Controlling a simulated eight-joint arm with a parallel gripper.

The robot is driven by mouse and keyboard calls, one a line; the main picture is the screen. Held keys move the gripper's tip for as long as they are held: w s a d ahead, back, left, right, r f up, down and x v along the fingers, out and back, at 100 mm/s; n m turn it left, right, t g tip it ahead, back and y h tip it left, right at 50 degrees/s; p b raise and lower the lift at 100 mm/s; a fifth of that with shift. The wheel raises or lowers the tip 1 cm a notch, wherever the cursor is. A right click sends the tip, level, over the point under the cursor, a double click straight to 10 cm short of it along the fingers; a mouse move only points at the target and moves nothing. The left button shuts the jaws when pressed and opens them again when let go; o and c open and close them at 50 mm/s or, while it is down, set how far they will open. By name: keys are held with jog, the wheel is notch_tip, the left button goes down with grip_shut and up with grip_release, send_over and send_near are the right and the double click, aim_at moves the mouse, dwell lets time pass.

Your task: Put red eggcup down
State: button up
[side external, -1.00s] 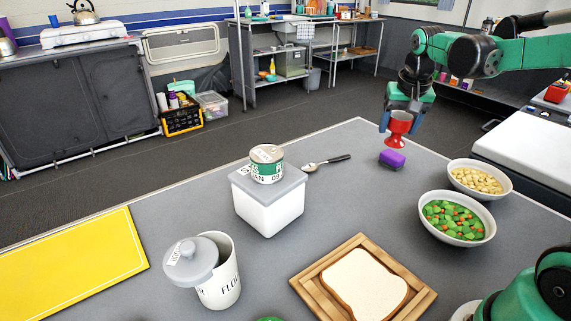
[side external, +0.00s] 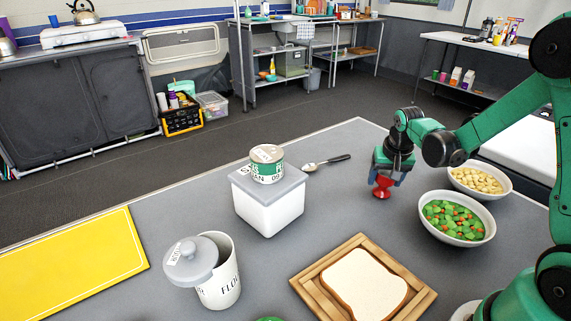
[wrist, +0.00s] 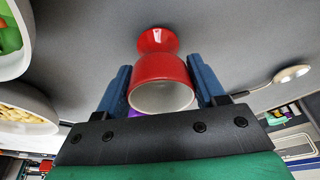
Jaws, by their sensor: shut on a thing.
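The red eggcup (side external: 382,188) is low at the grey table (side external: 335,205), left of the bowls in the side view. In the wrist view the eggcup (wrist: 160,70) sits between the two blue fingers, its open mouth toward the camera and its foot toward the table. My gripper (side external: 384,184) is shut on it, and the wrist view shows the gripper (wrist: 160,88) with a finger on each side. I cannot tell whether the foot touches the table. A purple block (wrist: 134,113) shows only in part behind the eggcup and is hidden in the side view.
A bowl of green and orange vegetables (side external: 457,218) and a bowl of pale pieces (side external: 478,181) stand right of my gripper. A spoon (side external: 325,162) lies to the left. A white canister (side external: 268,205) and a bread board (side external: 425,303) stand nearer the camera. The table between them is clear.

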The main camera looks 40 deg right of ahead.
jog(key=shift+f, duration=0.2)
jog(key=o, duration=1.3)
jog(key=shift+r, duration=0.1)
jog(key=v, duration=1.2)
jog(key=s+a+n+t, duration=0.1)
jog(key=a+n, duration=0.2)
jog(key=a, duration=0.1)
jog(key=s+a+n+t+y, duration=0.1)
jog(key=a+n+t, duration=0.1)
jog(key=a, duration=0.3)
jog(key=s+a+n+t+y, duration=0.1)
jog(key=a+n, duration=0.2)
jog(key=a, duration=0.2)
jog(key=shift+s+a+r+n+t, duration=0.1)
jog(key=shift+s+a+n+t, duration=0.05)
jog(key=shift+s+n+t, duration=0.2)
